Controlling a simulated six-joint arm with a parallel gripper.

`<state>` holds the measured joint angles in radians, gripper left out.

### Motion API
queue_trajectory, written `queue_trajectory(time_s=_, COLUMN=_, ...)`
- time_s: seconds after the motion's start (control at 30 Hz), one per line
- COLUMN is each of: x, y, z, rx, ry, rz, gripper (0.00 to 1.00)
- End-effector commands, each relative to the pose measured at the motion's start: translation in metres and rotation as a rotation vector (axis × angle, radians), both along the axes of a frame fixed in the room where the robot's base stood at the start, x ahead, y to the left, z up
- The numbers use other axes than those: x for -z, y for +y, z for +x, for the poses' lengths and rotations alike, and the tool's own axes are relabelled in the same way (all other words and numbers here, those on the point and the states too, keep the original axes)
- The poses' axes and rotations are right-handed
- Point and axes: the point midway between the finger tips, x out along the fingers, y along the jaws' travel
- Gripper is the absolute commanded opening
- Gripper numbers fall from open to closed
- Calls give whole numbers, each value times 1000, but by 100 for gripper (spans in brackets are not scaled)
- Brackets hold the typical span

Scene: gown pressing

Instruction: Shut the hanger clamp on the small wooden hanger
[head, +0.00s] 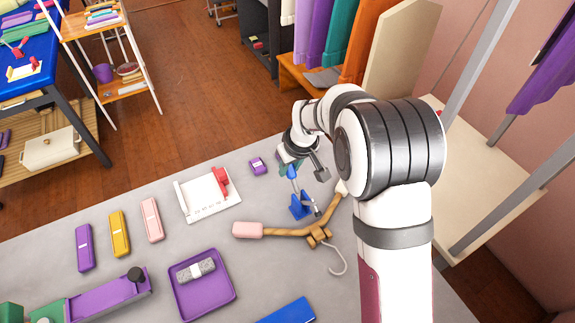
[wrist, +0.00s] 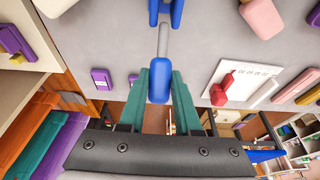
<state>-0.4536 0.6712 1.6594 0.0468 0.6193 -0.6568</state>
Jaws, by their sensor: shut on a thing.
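The hanger clamp (head: 299,207) is a small blue toggle clamp with a grey metal arm. It stands on the grey table beside the wooden hanger (head: 285,233), which lies flat with pink end pads and a metal hook toward the front. The clamp's blue handle (head: 292,173) points up; its tip (wrist: 159,82) also shows in the wrist view. My gripper (head: 290,164) is at the handle from above, with its green fingers (wrist: 160,92) closed around the blue grip. Whether the clamp's arm touches the hanger is unclear.
A white board (head: 206,196) with a red-handled clamp lies left of the blue clamp. A small purple block (head: 257,165) lies behind. A purple tray (head: 203,306) holding a grey roll is in front. Purple, yellow and pink blocks (head: 120,233) lie further left.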

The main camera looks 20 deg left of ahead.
Motion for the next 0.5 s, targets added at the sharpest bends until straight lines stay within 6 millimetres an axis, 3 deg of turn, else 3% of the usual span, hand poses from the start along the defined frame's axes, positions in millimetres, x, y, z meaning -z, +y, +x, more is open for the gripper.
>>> queue_trajectory(time_s=0.47, x=-5, y=-4, z=-4, rx=5, ry=-73, rz=65, gripper=0)
queue_trajectory(time_s=0.5, x=-5, y=-4, z=-4, rx=5, ry=-73, rz=65, gripper=36)
